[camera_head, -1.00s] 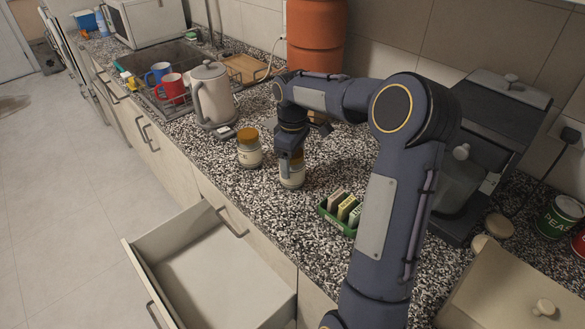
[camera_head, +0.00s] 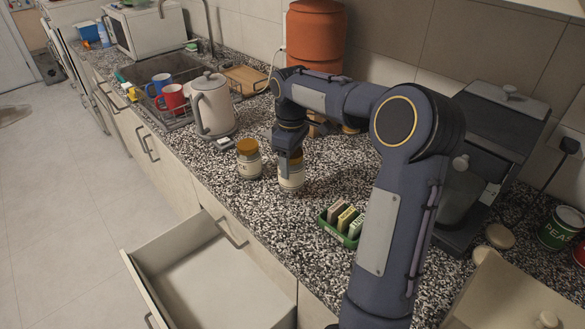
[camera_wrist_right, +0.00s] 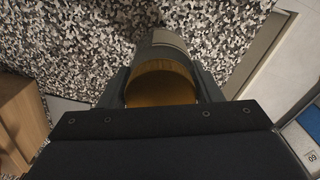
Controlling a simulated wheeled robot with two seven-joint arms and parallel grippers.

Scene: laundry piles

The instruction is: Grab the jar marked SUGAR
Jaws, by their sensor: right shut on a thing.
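My right gripper (camera_head: 290,160) is shut on a jar (camera_head: 291,180) with an amber lid and pale contents, on or just above the speckled counter. In the right wrist view the jar's amber lid (camera_wrist_right: 161,84) sits between the fingers. The held jar's label is not readable. A second, similar jar (camera_head: 249,162) with an amber lid stands just left of it, apart from the gripper; its label is too small to read. My left gripper is not in view.
A kettle (camera_head: 212,104), red mug (camera_head: 172,97) and blue mug (camera_head: 159,83) are to the left. A green tray (camera_head: 329,224) of packets is right of the held jar. A drawer (camera_head: 160,297) stands open below the counter. A coffee machine (camera_head: 483,160) stands at the right.

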